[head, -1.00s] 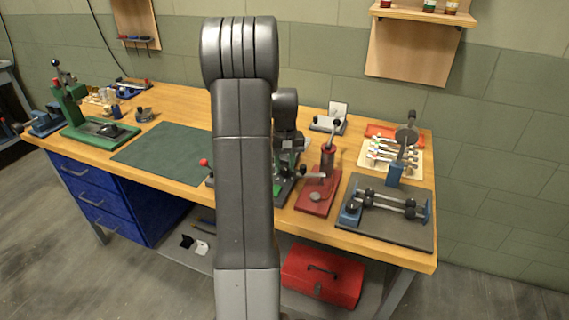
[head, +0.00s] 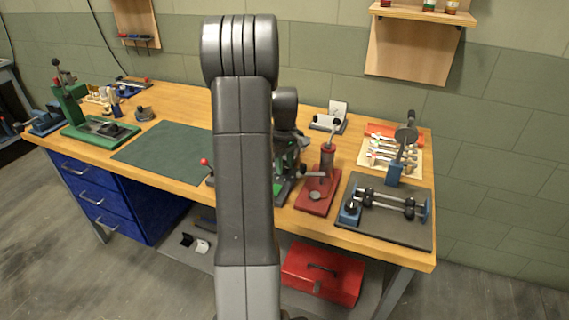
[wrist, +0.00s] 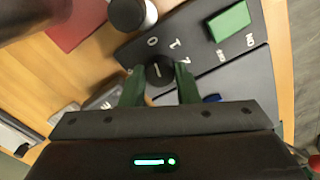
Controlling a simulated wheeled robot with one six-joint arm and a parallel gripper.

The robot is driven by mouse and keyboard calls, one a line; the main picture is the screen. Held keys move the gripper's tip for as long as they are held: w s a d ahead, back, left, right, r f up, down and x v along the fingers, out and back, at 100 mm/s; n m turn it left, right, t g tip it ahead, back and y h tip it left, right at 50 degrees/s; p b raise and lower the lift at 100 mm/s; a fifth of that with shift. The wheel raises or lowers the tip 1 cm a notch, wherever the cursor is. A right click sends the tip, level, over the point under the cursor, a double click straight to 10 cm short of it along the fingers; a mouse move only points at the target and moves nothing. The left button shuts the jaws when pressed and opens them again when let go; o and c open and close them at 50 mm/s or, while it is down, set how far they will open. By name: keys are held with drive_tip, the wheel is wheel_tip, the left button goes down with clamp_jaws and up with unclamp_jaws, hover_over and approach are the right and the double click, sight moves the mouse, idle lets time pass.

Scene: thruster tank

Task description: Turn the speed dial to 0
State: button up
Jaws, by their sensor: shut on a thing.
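The speed dial (wrist: 159,71) is a round black knob with a white pointer line, on a dark grey panel (wrist: 190,30) in the wrist view. White marks, among them a 0 (wrist: 152,41) and a 1, curve around its far side. The pointer line looks slanted; I cannot tell exactly which mark it meets. My gripper (wrist: 159,82) has its green fingers on either side of the dial and is shut on it. In the head view my own arm hides the dial and most of the gripper.
A green block (wrist: 229,21) sits on the panel right of the dial, and a black-and-white cylinder (wrist: 132,14) stands close at its upper left. In the head view a red press (head: 318,190) and a grey mat (head: 385,228) with a roller device lie to the right.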

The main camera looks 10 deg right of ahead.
sight(285, 167)
idle(0.3)
drive_tip(key=o, duration=1)
drive_tip(key=shift+c, duration=0.2)
wheel_tip(285, 167, up, 14)
drive_tip(key=shift+f, duration=0.1)
wheel_tip(285, 167, down, 14)
drive_tip(key=shift+r, duration=0.1)
idle(0.5)
